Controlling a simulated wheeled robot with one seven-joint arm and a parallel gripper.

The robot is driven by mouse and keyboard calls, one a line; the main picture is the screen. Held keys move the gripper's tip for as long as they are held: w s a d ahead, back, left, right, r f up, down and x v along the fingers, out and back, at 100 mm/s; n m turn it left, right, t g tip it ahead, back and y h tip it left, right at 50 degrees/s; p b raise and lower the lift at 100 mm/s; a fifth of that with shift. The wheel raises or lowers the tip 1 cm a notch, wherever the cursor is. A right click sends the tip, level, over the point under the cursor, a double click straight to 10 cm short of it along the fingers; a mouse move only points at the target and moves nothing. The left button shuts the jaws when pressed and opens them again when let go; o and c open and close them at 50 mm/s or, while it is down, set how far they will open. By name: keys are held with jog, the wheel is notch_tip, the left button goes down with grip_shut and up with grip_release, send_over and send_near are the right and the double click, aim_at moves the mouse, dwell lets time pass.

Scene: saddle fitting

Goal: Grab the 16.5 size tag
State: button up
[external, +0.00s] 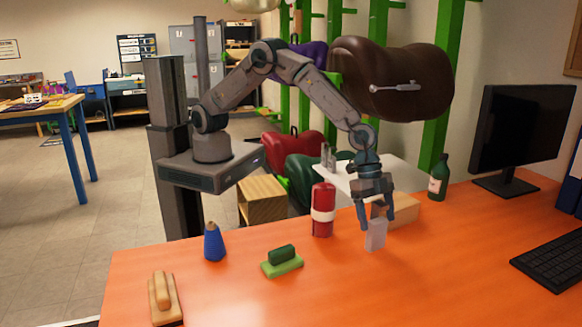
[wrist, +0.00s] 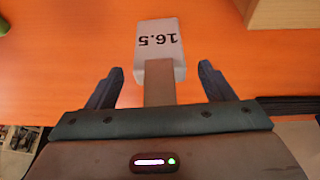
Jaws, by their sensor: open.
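The 16.5 size tag (wrist: 159,48) is a pale grey block with "16.5" printed in black, upside down in the wrist view. A brown-grey strip runs from it toward my gripper in that view. In the external view the tag (external: 376,235) is at the orange table, right of centre, just below my gripper (external: 375,218). My gripper (wrist: 160,88) is open, with one dark finger on each side of the tag's near end and a gap on both sides. I cannot tell whether anything touches the tag.
On the orange table (external: 330,285) are a red bottle (external: 322,212), a green brush (external: 282,262), a blue cone (external: 214,243) and a wooden brush (external: 163,298). A wooden block (external: 405,212) stands close behind my gripper. A monitor (external: 525,135) and keyboard (external: 555,262) are at right.

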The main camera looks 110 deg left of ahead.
jog(key=shift+w+f, duration=0.1)
jog(key=shift+f, duration=0.05)
jog(key=c, duration=1.4)
jog(key=shift+o, duration=0.2)
